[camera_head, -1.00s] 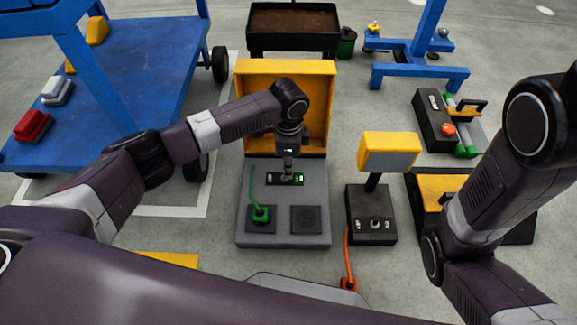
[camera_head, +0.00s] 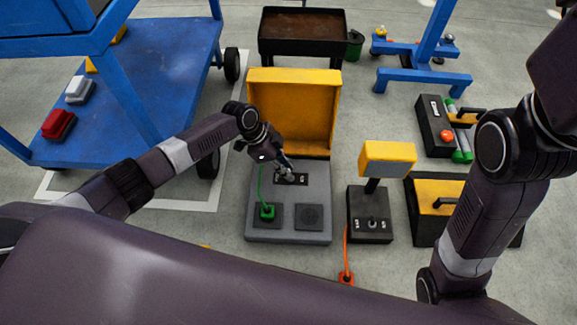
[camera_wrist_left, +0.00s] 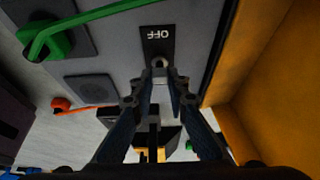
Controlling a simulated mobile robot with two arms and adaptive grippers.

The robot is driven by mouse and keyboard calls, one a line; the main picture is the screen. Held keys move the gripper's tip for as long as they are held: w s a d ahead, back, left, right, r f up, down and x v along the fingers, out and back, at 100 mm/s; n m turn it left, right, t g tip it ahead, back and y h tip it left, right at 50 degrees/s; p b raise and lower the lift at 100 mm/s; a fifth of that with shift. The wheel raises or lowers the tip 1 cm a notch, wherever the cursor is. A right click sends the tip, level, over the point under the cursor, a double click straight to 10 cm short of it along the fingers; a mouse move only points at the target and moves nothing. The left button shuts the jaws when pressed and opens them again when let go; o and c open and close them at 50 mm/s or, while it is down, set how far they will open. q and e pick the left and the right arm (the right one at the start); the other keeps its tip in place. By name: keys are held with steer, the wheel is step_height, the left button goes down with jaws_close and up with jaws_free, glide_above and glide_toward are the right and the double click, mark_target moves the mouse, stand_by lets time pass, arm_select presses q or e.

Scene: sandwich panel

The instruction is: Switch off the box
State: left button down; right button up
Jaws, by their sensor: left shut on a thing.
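The box (camera_head: 258,196) is a grey panel on the floor with its yellow lid (camera_head: 292,105) standing open behind it. Its switch sits on a black plate (camera_head: 303,180) in the upper middle. In the left wrist view, the plate (camera_wrist_left: 157,35) shows the word OFF, upside down in the picture. My left gripper (camera_head: 287,174) reaches the switch from the upper left, tilted. In the wrist view, its fingertips (camera_wrist_left: 160,80) are close together on the switch lever (camera_wrist_left: 158,63), which they partly hide. My right arm shows at the right; its gripper is out of view.
A smaller black box with a yellow head (camera_head: 387,158) stands to the right. A blue cart (camera_head: 165,75) is at left.

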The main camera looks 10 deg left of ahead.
arm_select(q)
steer(key=shift+d, duration=0.1)
steer(key=c, duration=1.9)
jaws_free()
steer(key=v, duration=1.2)
